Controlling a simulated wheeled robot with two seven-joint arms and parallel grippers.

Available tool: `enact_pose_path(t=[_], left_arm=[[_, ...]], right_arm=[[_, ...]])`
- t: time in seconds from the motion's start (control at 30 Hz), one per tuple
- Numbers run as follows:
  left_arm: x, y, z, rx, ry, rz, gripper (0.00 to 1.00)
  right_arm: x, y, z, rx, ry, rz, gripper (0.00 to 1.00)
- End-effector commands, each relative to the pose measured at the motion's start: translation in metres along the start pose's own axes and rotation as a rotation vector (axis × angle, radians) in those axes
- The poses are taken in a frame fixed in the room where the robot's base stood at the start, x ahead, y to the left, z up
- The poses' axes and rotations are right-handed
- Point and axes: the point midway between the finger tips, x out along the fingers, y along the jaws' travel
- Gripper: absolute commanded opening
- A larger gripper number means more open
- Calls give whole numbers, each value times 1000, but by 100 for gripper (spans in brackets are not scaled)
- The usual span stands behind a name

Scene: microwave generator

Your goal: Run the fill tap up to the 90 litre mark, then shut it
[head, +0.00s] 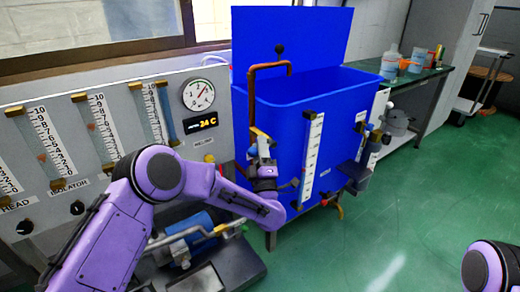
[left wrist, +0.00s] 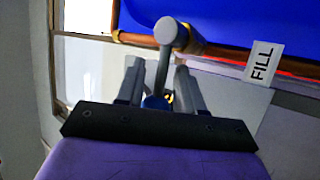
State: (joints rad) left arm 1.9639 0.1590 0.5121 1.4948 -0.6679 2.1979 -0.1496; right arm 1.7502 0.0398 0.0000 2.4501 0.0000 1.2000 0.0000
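The blue tank (head: 330,110) stands in the middle of the head view, lid raised. A white scale strip (head: 309,160) runs down its front; its figures and the water level are too small to read. A copper pipe (head: 251,100) runs up the tank's left side. My left gripper (head: 263,150) is beside this pipe. In the left wrist view, its two fingers (left wrist: 159,85) stand apart on either side of a grey ball-ended tap lever (left wrist: 163,62), with gaps showing. The FILL label (left wrist: 262,62) is to the right. The lever's pivot is partly hidden. My right gripper is out of view.
A grey panel (head: 70,130) with several gauge tubes, a dial (head: 198,94) and a 24 C display (head: 200,122) is left of the tank. A blue pump (head: 190,235) sits below. A green bench (head: 400,78) with bottles is behind right. The green floor at right is clear.

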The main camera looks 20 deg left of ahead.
Motion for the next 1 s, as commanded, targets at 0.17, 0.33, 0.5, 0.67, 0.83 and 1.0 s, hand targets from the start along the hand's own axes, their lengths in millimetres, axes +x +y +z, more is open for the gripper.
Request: enact_pose_path(t=[0.17, 0.33, 0.5, 0.67, 0.83, 1.0], left_arm=[[0, 0, 0, 0, 0, 0, 21], [-1, 0, 0, 0, 1, -1, 0], [2, 5, -3, 23, -13, -10, 0], [9, 15, -6, 138, -94, -58, 0], [8, 15, -6, 221, -152, -94, 0], [7, 11, -6, 231, -156, -98, 0]], right_arm=[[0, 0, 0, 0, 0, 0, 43], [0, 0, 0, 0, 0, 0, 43], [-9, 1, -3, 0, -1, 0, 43], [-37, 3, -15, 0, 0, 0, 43], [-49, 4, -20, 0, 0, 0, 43], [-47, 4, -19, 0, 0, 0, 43]])
